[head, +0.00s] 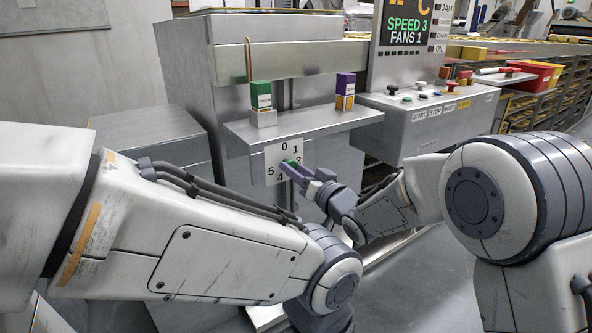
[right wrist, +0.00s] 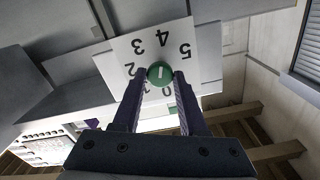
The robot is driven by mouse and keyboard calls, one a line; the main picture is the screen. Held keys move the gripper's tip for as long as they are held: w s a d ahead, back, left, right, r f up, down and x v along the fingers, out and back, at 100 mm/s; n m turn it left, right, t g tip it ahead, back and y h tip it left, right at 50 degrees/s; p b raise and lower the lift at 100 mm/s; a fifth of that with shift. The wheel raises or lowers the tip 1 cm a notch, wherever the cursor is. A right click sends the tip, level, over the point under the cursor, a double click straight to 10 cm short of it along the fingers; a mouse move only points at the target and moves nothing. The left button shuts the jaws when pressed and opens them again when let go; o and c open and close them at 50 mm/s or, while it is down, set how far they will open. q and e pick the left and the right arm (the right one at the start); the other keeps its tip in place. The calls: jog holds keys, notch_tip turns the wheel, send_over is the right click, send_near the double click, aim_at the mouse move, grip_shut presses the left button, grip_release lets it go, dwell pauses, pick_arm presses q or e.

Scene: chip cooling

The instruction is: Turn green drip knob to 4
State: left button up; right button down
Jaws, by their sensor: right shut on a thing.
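The green drip knob (right wrist: 160,73) sits on a white dial plate (head: 271,172) numbered 0 to 5, below a metal shelf. In the right wrist view the plate (right wrist: 118,62) appears turned, with 4 at the top. My right gripper (head: 289,166) is shut on the knob, one finger on each side; it also shows in the right wrist view (right wrist: 159,84). A short white mark shows on the knob face, but I cannot tell which number it points to. In the head view the fingers hide part of the knob and dial. My left arm crosses the foreground; its gripper is not visible.
On the shelf (head: 310,122) stand a green-and-white box (head: 261,95) and a purple box (head: 345,84) above an orange one (head: 344,103). A button panel (head: 440,108) and a screen reading SPEED 3, FANS 1 (head: 406,30) are at right.

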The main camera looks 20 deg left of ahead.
jog(key=shift+f, duration=0.15)
jog(key=shift+c, duration=2.3)
grip_release()
jog(key=v, duration=1)
jog(key=shift+s, duration=0.2)
jog(key=shift+d, duration=0.15)
